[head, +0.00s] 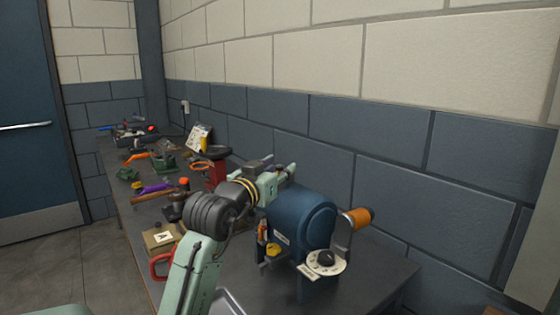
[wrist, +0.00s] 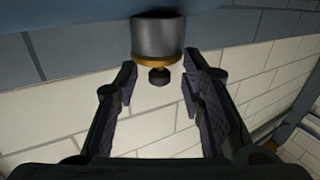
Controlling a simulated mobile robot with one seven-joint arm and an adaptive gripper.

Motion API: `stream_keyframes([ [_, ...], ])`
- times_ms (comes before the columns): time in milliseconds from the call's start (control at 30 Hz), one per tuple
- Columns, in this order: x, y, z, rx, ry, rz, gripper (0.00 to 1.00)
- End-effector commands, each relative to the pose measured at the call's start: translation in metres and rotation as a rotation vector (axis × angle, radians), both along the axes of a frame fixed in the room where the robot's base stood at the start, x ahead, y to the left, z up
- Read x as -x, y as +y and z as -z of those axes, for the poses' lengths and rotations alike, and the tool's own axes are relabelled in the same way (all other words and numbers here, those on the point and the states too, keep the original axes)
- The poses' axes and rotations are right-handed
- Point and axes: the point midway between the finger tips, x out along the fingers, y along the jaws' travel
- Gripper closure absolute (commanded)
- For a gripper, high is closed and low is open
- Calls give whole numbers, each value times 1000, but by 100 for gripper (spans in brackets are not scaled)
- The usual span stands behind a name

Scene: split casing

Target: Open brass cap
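The blue rounded casing (head: 300,222) stands on the bench in the head view. In the wrist view a grey metal cylinder (wrist: 158,37) with a brass-coloured band (wrist: 159,62) and a dark knob (wrist: 159,76) sticks out from a blue surface (wrist: 75,12). I take the band to be the brass cap. My gripper (wrist: 160,82) is open, with its fingers on either side of the knob and a gap on both sides. In the head view the end of my arm is behind the upper left of the casing, and the cap cannot be made out there.
A crank with an orange grip (head: 357,217) and a white dial (head: 326,262) are on the casing's right side. A yellow part (head: 273,249) is at its front. A tan box (head: 160,238), a red stand (head: 215,173) and several tools crowd the bench leftward. The brick wall runs behind.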

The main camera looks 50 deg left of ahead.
Motion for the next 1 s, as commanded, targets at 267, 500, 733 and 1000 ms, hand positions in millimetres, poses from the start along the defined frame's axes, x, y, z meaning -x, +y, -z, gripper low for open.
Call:
stream_keyframes([
  [267, -9, 4, 0, -1, 0, 0, 64],
  [500, -9, 4, 0, -1, 0, -1, 70],
  [733, -9, 3, 0, -1, 0, 1, 86],
  [1000, -10, 1, 0, -1, 0, 4, 100],
])
